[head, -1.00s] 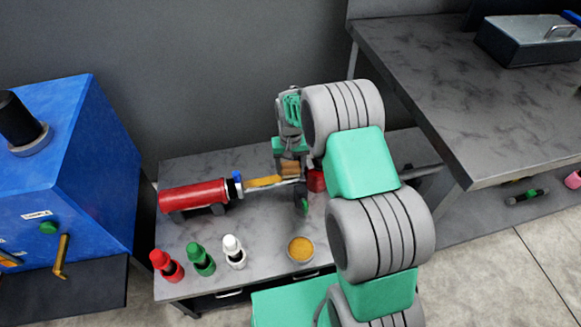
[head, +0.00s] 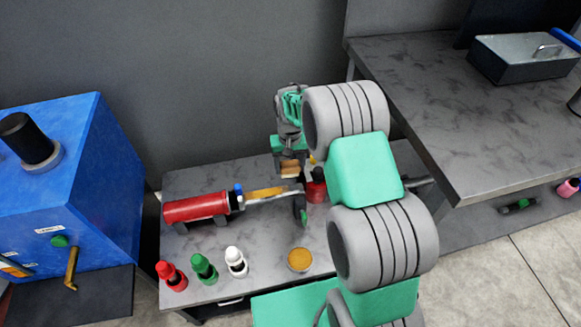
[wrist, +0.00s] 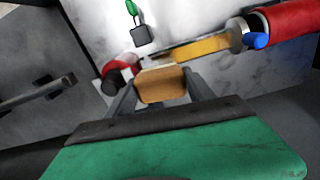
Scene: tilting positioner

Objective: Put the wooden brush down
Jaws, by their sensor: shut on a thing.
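The wooden brush (wrist: 162,84) is a tan wooden block between the two fingers of my gripper (wrist: 160,100) in the wrist view. In the head view the brush (head: 290,168) shows below my gripper (head: 290,160), over the back part of the low grey table (head: 215,283). My gripper is shut on it. The underside of the brush is mostly hidden, and I cannot tell whether it touches the table.
A red cylinder (head: 196,207) with an orange-yellow bar (head: 265,193) lies close to the brush. A red item (head: 316,190) stands beside it. Red (head: 172,275), green (head: 204,268) and white (head: 236,261) bottles and a yellow-topped cup (head: 299,259) stand in front.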

